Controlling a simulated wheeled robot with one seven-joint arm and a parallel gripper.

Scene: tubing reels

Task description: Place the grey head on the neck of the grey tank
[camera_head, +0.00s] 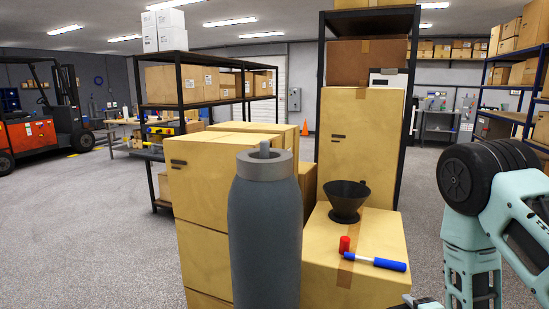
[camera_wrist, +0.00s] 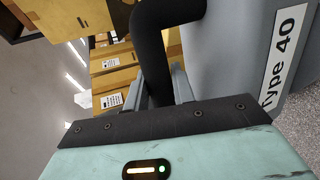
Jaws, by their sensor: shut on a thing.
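The grey tank (camera_head: 265,235) stands upright in the middle of the head view, dark grey with a lighter neck (camera_head: 264,163) and a short stub on top. In the wrist view my gripper (camera_wrist: 158,85) is shut on a thick black curved handle (camera_wrist: 153,50). Beside the handle is a large grey body (camera_wrist: 235,50) with a white "Type 40" label (camera_wrist: 283,58); it appears to be the grey head that the handle belongs to. Most of it is cut off by the frame. The head view does not clearly show my gripper or the grey head; my arm is at right.
Behind the tank are stacked cardboard boxes (camera_head: 200,190). A tall black shelf (camera_head: 369,20) stands behind. Open floor (camera_head: 90,220) lies left.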

